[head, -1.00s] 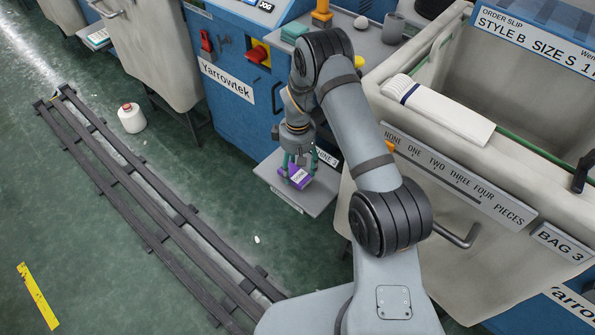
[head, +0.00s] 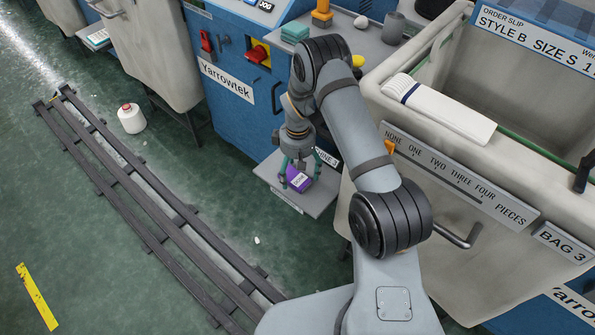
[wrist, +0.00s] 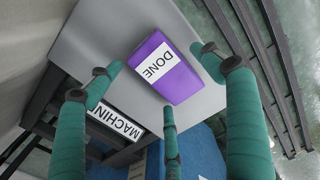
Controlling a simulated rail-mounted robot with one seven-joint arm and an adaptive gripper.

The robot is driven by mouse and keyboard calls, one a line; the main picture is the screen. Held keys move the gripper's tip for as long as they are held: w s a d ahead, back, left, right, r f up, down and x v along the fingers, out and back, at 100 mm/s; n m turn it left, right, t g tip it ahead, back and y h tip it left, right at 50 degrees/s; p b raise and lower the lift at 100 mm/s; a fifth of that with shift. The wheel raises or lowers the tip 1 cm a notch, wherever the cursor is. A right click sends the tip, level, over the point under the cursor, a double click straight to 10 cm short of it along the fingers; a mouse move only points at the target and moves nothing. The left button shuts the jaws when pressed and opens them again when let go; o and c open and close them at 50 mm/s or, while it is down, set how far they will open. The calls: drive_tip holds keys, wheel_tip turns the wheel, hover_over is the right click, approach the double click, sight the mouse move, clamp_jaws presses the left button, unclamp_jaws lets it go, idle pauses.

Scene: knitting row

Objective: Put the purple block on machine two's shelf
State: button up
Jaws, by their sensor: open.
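The purple block (head: 300,180) has a white "DONE" label and appears to lie on a small grey shelf (head: 318,201) low at the front of the blue machine. The wrist view also shows the block (wrist: 187,84) on the shelf (wrist: 92,42). My gripper (head: 297,170) is right over the block with its green fingers open. In the wrist view the fingers stand spread around the block, with gaps visible. The shelf's label plate (head: 326,158) is partly hidden by my gripper; its visible end seems to read "INE 3". The wrist view shows "MACHIN" (wrist: 114,121).
A fabric bin (head: 480,150) with a piece-count plate stands close right of my arm. A blue Yarrowtek machine (head: 225,95) is behind. A white yarn cone (head: 131,118) stands on the floor by dark rails (head: 150,215). Green floor left of the shelf is mostly clear.

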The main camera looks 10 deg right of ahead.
sight(297, 174)
drive_tip(key=shift+r, duration=0.1)
wheel_tip(297, 174, up, 11)
drive_tip(key=p, duration=0.1)
drive_tip(key=shift+r+p, duration=0.15)
drive_tip(key=shift+p, duration=0.15)
drive_tip(key=shift+o, duration=0.6)
drive_tip(key=shift+r, duration=0.45)
